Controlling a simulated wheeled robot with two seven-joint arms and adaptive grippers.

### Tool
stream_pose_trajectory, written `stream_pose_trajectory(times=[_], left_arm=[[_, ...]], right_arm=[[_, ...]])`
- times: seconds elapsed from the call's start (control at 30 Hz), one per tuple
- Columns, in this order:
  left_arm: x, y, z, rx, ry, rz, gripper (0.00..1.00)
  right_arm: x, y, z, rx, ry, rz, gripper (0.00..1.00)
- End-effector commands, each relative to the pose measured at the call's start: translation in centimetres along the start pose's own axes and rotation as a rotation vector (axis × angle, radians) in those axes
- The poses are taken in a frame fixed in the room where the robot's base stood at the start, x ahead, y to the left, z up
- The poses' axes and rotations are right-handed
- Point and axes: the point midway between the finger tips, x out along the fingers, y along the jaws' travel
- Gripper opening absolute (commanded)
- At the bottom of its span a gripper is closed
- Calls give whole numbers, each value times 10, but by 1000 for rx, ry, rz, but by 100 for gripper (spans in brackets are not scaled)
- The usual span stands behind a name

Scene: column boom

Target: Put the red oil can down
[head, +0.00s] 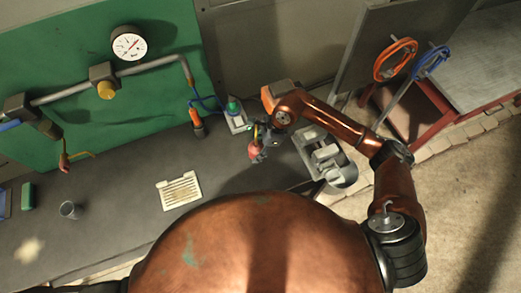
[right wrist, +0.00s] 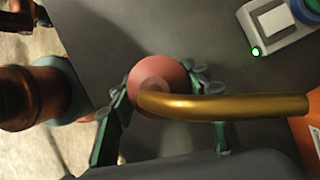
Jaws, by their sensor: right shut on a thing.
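The red oil can (head: 256,152) is small and partly hidden by my right gripper (head: 262,139) in the head view. In the right wrist view the can (right wrist: 152,76) shows its rounded red top and a long brass-coloured spout (right wrist: 230,107) pointing right. My right gripper (right wrist: 158,90) is shut on the can, with one dark green finger on each side. The can is over the dark bench top (head: 130,205); whether its base touches the bench cannot be told. My left gripper is not in view.
A box with a green button (head: 236,116) and an orange-ended tool (head: 197,122) are behind the can. A grey compartment tray (head: 322,152) is at its right. A pale slotted plate (head: 179,190) and a grey cup (head: 69,210) lie left. Bench between plate and can is clear.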

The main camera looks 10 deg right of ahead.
Motion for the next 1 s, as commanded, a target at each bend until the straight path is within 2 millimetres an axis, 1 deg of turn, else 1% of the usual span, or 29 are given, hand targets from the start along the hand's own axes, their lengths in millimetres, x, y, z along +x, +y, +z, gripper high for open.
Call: stream_pose_trajectory(times=[0.03, 0.1, 0.2, 0.47, 0.6, 0.7, 1.0], left_arm=[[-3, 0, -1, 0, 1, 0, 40], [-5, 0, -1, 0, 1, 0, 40], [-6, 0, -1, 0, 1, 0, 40], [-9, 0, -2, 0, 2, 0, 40], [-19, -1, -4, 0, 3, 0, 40], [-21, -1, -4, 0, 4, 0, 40], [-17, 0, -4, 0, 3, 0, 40]], right_arm=[[7, -5, -7, 6, -2, 4, 11], [15, -13, -15, 6, -2, 3, 11], [24, -21, -23, 2, -3, 2, 11], [35, -30, -35, 1, -1, 2, 11], [53, -29, -41, 3, -3, 5, 11], [61, -30, -45, 0, -3, 2, 11], [65, -30, -47, -2, -1, 1, 11]])
